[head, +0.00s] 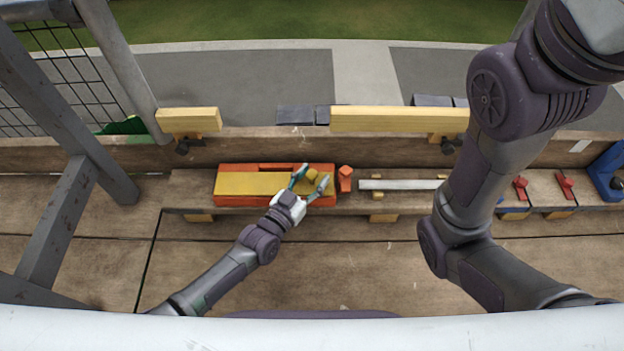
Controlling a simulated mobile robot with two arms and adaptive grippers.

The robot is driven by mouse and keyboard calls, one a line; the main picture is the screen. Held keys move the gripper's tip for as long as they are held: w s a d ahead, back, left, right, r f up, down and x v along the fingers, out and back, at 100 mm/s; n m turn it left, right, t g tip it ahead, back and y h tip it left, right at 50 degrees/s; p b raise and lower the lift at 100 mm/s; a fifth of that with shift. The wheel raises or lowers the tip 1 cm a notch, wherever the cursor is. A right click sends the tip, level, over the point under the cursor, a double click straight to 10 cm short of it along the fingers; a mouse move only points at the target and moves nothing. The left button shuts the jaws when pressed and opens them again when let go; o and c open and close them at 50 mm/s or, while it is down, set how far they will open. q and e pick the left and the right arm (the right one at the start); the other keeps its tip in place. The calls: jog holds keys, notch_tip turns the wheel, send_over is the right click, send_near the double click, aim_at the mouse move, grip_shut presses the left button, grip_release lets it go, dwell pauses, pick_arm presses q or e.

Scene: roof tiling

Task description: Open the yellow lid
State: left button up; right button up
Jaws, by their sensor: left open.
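The yellow lid (245,184) lies flat on an orange box (229,201) on the wooden bench, left of the picture's middle. My left gripper (311,179) is open over the right end of the box. A small yellow block-like part (312,174) shows between or just behind its fingers; I cannot tell whether the fingers touch it. The left wrist hides part of the lid's right side. My right arm crosses the right side of the picture, and its gripper is out of view.
A small orange object (345,178) stands just right of the box. A grey metal bar (400,184), red-handled clamps (566,184) and a blue tool (606,178) lie farther right along the bench. Yellow planks (398,119) sit behind. A metal post (120,62) stands at the left.

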pick_arm(q)
grip_shut()
dwell(0.3)
jog(key=shift+r, duration=0.15)
